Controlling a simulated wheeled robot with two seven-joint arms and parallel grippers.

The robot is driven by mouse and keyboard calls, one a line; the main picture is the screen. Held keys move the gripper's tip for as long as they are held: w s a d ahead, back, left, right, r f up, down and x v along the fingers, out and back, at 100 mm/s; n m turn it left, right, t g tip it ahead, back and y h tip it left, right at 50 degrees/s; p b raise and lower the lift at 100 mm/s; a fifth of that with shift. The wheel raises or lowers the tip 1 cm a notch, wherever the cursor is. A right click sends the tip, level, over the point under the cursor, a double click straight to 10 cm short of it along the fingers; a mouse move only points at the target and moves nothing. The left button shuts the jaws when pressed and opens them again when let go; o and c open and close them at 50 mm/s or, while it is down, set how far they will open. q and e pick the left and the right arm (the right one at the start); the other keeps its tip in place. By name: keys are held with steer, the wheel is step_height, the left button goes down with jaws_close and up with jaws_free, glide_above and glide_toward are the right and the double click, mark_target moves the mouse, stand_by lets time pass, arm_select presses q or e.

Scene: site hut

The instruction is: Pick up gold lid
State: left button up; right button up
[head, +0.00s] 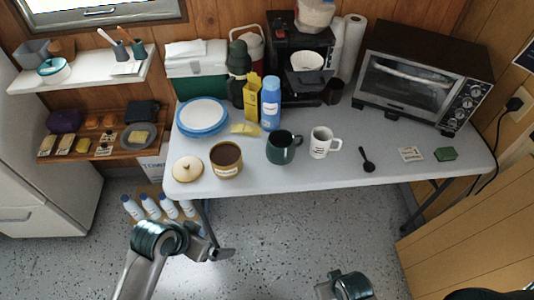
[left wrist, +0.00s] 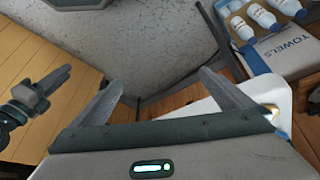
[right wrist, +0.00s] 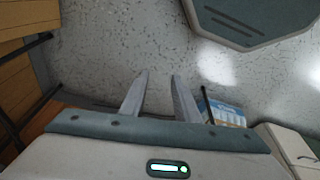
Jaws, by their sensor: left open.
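The gold lid (head: 187,169) is a pale gold disc with a small knob. It lies flat near the front left corner of the white table (head: 330,178), just left of an open gold tin (head: 226,160). My left gripper (head: 222,253) is open and empty, in front of the table and below the lid in the head view, apart from it. In the left wrist view its fingers (left wrist: 160,85) are wide apart, and a small gold patch shows at the table edge, partly hidden. My right gripper (right wrist: 159,73) is empty, its fingers slightly apart, over the floor.
A green mug (head: 283,148), white mug (head: 320,142) and blue-rimmed plates (head: 203,117) stand near the tin and lid. Open speckled floor lies in front of the table.

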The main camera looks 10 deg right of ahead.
mark_target(184, 164)
arm_select(q)
steer(key=w+r+m+g, duration=0.1)
steer(key=w+r+m, duration=0.2)
steer(key=w, duration=0.4)
steer(key=w+r+m+g, duration=0.1)
steer(key=w+r+m, duration=0.25)
steer(key=w, duration=0.25)
arm_select(e)
steer(key=s+d+f+g, duration=0.1)
steer(key=s+f, duration=0.3)
steer(key=f, duration=0.5)
steer(key=s+f, duration=0.3)
steer(key=f, duration=0.6)
arm_select(q)
steer(key=w+a+r+g+y, duration=0.1)
steer(key=w+a+r+y, duration=0.1)
steer(key=w+a+r, duration=0.8)
step_height(184, 164, up, 3)
steer(key=shift+w+f, duration=0.2)
steer(key=shift+w, duration=0.95)
arm_select(e)
steer(key=s+d+f+g, duration=0.1)
steer(key=s+d+f, duration=0.1)
steer(key=s+f, duration=0.8)
steer(key=s, duration=0.4)
steer(key=shift+d, duration=0.35)
arm_select(q)
steer(key=shift+a, duration=0.1)
arm_select(e)
steer(key=shift+s, duration=0.1)
